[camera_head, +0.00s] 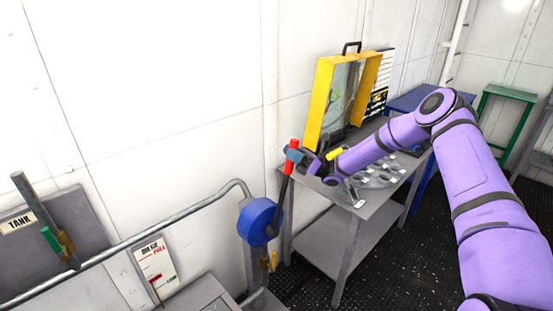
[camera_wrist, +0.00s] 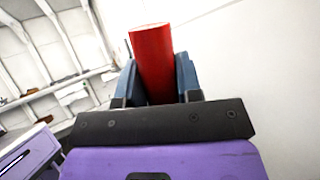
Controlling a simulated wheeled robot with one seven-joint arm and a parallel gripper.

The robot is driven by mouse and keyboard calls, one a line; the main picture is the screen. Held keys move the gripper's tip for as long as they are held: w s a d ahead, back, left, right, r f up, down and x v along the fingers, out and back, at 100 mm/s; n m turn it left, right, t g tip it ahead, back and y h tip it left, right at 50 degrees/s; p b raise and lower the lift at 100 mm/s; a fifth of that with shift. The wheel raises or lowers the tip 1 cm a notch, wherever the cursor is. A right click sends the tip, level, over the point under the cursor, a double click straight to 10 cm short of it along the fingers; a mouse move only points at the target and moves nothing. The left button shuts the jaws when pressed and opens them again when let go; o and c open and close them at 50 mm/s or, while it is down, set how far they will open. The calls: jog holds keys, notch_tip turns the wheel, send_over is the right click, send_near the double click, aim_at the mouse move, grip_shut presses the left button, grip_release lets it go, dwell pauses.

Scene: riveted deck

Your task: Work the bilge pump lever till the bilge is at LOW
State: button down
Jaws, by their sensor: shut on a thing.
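The bilge pump is a blue round body (camera_head: 258,222) on a grey post, with a dark lever rod (camera_head: 283,190) rising from it, tilted a little right. The lever ends in a red grip (camera_head: 293,145). My gripper (camera_head: 293,155) is shut around the red grip; in the wrist view the red grip (camera_wrist: 153,62) stands between the two blue-grey fingers. The bilge gauge (camera_head: 155,268) is a white board on the wall with a red FULL mark near the top and red and green marks lower down. The pointer's exact reading is too small to tell.
A grey table (camera_head: 335,258) with metal parts and an open yellow case (camera_head: 318,105) stands right of the pump. A grey pipe (camera_head: 150,232) runs along the wall. A TANK panel (camera_head: 85,240) with a green-handled valve is at left. Dark floor shows at right.

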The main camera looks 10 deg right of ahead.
jog(key=shift+m+t+y, duration=0.4)
jog(key=shift+m+t, duration=0.2)
jog(key=shift+m, duration=0.3)
jog(key=shift+w+d+f, duration=0.35)
jog(key=shift+w+d, duration=0.2)
jog(key=shift+d, duration=0.3)
jog(key=shift+w+d+f, duration=0.3)
jog(key=shift+w+d, duration=0.2)
jog(key=shift+d, duration=0.3)
jog(key=c, duration=0.8)
grip_release()
jog(key=shift+v, duration=3.7)
jog(key=shift+f, duration=0.1)
